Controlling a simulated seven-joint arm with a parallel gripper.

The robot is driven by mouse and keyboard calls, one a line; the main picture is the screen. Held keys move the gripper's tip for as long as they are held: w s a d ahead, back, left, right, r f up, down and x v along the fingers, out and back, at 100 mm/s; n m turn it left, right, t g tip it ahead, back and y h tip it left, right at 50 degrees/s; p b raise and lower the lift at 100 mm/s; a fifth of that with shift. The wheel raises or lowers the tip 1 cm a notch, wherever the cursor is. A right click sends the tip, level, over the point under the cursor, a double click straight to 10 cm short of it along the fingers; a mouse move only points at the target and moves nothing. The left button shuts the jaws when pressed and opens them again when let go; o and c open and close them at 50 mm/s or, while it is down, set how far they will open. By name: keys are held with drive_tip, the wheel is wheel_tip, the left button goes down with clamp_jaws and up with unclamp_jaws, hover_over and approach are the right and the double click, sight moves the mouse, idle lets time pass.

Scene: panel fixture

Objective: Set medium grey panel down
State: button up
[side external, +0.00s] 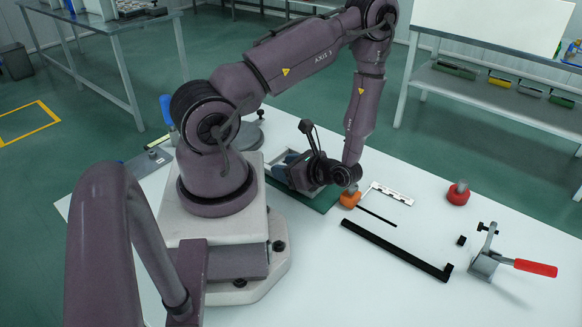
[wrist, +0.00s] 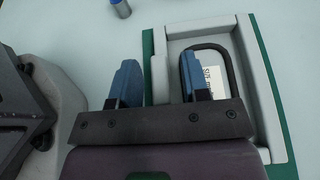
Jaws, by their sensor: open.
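A pale grey tray-like frame (wrist: 258,92) stands on a green mat (wrist: 278,88) in the wrist view. Inside it lies a grey surface with a dark rounded outline and a white label (wrist: 213,78); this appears to be the medium grey panel (wrist: 222,62), partly hidden by my gripper. My gripper (wrist: 158,82) is open. Its right blue finger is over the inside of the frame, its left finger outside, with a pale grey wall between them. Contact cannot be told. In the side view my gripper (side external: 293,168) is low over the green mat (side external: 320,201), and the panel is mostly hidden.
Right of the mat are an orange knob (side external: 350,198), a white perforated strip (side external: 393,194), a black L-shaped bar (side external: 395,249), a red knob (side external: 458,193) and a red-handled clamp (side external: 500,262). A blue-capped cylinder (wrist: 121,8) shows in the wrist view.

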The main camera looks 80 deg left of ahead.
drive_tip(key=v, duration=1.1)
drive_tip(key=shift+r, duration=0.15)
drive_tip(key=shift+w+d+r, duration=0.2)
drive_tip(key=shift+w, duration=0.05)
drive_tip(key=d+r+n+t+h, duration=0.3)
drive_tip(key=d+r+t, duration=0.1)
drive_tip(key=r, duration=0.5)
drive_tip(key=d+r+n+t+h, duration=0.3)
drive_tip(key=r+t, duration=0.3)
drive_tip(key=r, duration=0.3)
drive_tip(key=s+d+r+n+t+h, duration=0.1)
drive_tip(key=d+r+n+t+h, duration=0.2)
drive_tip(key=r, duration=0.6)
drive_tip(key=shift+d+r+t+h, duration=0.3)
drive_tip(key=shift+d+t, duration=0.6)
drive_tip(key=shift+t, duration=0.2)
